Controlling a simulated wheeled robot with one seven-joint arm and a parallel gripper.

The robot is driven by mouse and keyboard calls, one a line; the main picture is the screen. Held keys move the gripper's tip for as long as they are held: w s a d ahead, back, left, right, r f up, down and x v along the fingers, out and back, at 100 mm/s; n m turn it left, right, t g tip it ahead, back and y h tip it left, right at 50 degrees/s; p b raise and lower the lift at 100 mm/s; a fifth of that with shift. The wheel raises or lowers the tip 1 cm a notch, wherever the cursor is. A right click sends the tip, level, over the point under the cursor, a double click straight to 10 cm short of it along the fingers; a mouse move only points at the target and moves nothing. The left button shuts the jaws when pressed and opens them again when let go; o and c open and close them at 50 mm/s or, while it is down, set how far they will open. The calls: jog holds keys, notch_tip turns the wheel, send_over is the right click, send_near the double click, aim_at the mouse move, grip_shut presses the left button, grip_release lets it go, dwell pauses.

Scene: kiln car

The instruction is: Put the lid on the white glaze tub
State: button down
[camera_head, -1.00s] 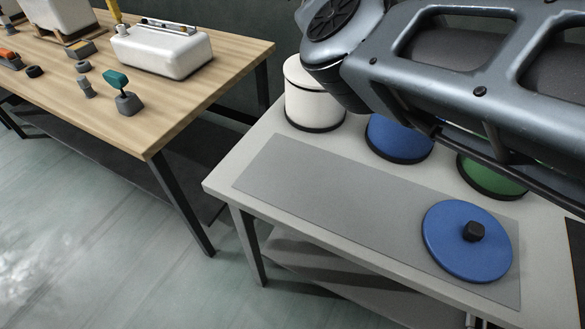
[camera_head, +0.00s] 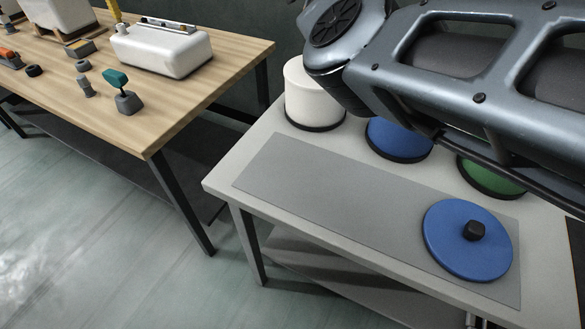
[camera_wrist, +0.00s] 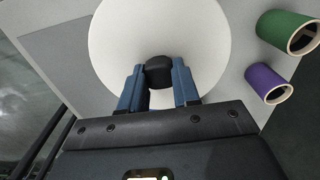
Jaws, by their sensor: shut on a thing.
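The white lid (camera_wrist: 160,30) is a round disc with a black knob (camera_wrist: 158,72) in the wrist view. My gripper (camera_wrist: 159,85) is shut on that knob, with a blue finger on each side. In the head view the white glaze tub (camera_head: 313,97) stands upright at the table's back left corner, partly behind my arm. Lid and tub show there as one smooth white shape with no visible gap, but I cannot tell whether the lid is fully seated. The lid hides the tub's opening in the wrist view. My gripper is hidden in the head view.
A blue lid (camera_head: 467,241) lies on the grey mat (camera_head: 330,190). Blue (camera_head: 398,140) and green (camera_head: 492,178) tubs stand partly under my arm. The wrist view shows green (camera_wrist: 285,30) and purple (camera_wrist: 264,80) open cylinders to the right. A wooden bench (camera_head: 190,95) stands left, across a gap.

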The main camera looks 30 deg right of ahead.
jog(key=c, duration=0.7)
grip_release()
jog(key=shift+c, duration=0.2)
jog(key=shift+r, duration=0.15)
jog(key=shift+r+p, duration=3)
jog(key=shift+r, duration=0.85)
notch_tip(320, 180, up, 8)
jog(key=b, duration=0.1)
